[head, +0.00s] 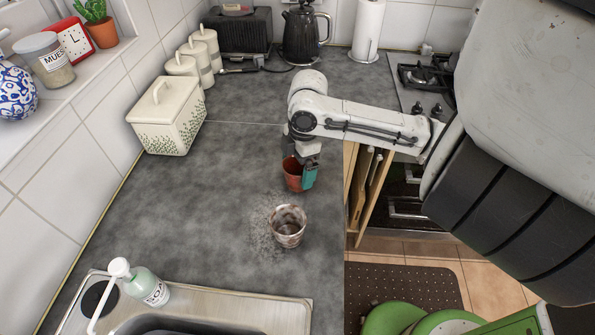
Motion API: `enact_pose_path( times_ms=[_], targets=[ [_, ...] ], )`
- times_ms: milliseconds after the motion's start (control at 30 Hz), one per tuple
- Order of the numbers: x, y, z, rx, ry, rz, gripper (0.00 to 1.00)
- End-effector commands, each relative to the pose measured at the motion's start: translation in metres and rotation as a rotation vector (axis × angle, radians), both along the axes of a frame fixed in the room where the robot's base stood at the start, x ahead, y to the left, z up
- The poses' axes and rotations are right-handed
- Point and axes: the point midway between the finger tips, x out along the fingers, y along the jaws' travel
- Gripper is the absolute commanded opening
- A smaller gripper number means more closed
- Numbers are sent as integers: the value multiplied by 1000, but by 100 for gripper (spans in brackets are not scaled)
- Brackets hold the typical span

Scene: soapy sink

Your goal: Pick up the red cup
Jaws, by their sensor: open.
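The red cup (292,176) stands upright on the grey counter, near its right edge. My gripper (303,168) points down at the cup from above. One teal finger pad shows against the cup's right side in this view. The other finger is hidden, so I cannot tell whether it is inside or behind the cup. The jaws are open, and the cup still appears to rest on the counter.
A stained glass (288,226) stands just in front of the red cup on a wet, speckled patch. The sink (215,310) with a soap bottle (150,287) is at the front. A white bread box (166,115) stands left. The counter's middle is clear.

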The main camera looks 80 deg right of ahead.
Motion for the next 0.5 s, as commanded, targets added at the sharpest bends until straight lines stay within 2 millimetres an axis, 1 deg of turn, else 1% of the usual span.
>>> enact_pose_path(
  times_ms=[133,400,500],
  targets=[
    [1,1,-14,0,0,-1,100],
    [2,1,-17,-2,-1,0,100],
    [2,1,-17,-2,-1,0,90]
  ],
)
